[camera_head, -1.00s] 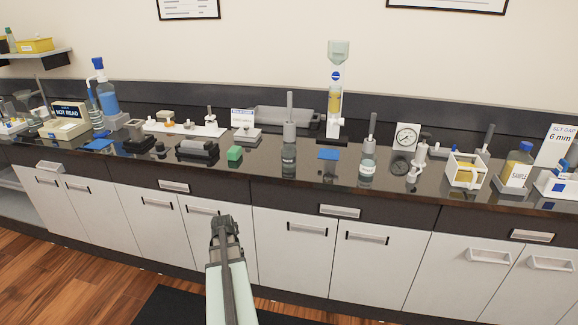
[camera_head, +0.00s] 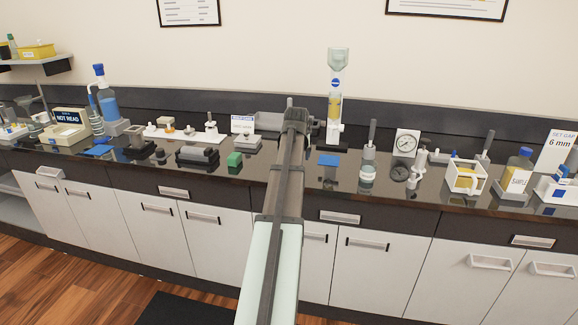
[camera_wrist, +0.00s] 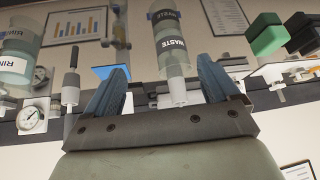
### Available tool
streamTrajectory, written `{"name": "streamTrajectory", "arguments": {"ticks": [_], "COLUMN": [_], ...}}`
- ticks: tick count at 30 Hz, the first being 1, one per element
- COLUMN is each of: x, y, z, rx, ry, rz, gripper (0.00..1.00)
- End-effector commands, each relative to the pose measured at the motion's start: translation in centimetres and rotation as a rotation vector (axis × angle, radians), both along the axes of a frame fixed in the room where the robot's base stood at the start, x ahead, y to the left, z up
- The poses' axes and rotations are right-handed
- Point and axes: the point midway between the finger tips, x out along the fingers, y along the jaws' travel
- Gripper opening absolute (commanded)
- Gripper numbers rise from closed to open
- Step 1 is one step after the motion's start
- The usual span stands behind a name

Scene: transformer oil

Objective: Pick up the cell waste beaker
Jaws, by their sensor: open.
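The waste beaker (camera_wrist: 171,48) shows in the wrist view with a dark "WASTE" label and a pale upright handle. It lies between the two blue-grey fingers of my gripper (camera_wrist: 160,72), which are apart and empty. The beaker appears beyond the fingertips; I cannot tell the exact distance. In the head view my gripper (camera_head: 298,118) hides most of this beaker, and only the top of its grey handle (camera_head: 290,102) shows above.
The rinse beaker (camera_head: 368,168) stands to the right, with a blue pad (camera_head: 328,160) between. A green block (camera_head: 235,159) lies to the left. A tall column with a funnel (camera_head: 336,95) stands behind. The dark glossy counter mirrors things.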

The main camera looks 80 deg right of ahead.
Motion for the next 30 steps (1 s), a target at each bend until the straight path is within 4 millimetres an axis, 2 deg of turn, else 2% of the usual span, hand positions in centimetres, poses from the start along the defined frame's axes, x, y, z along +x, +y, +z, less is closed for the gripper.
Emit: {"name": "streamTrajectory", "arguments": {"ticks": [1,3,6,12,17,24,30], "x": [0.4,0.8,1.4,1.8,2.0,2.8,3.3], "y": [-1.2,-2.7,-4.0,-3.1,-3.8,-5.8,-6.9], "z": [2.0,4.1,4.0,3.5,2.3,-1.3,-3.3], "rx": [-0.014,-0.023,-0.001,0.024,0.023,0.024,0.022], "ry": [-0.002,-0.001,0.006,0.042,0.052,0.053,0.052], "rz": [0.012,0.036,0.085,0.187,0.204,0.203,0.202], "gripper": [0.89,0.89,0.89,0.89,0.89,0.89,0.89]}}
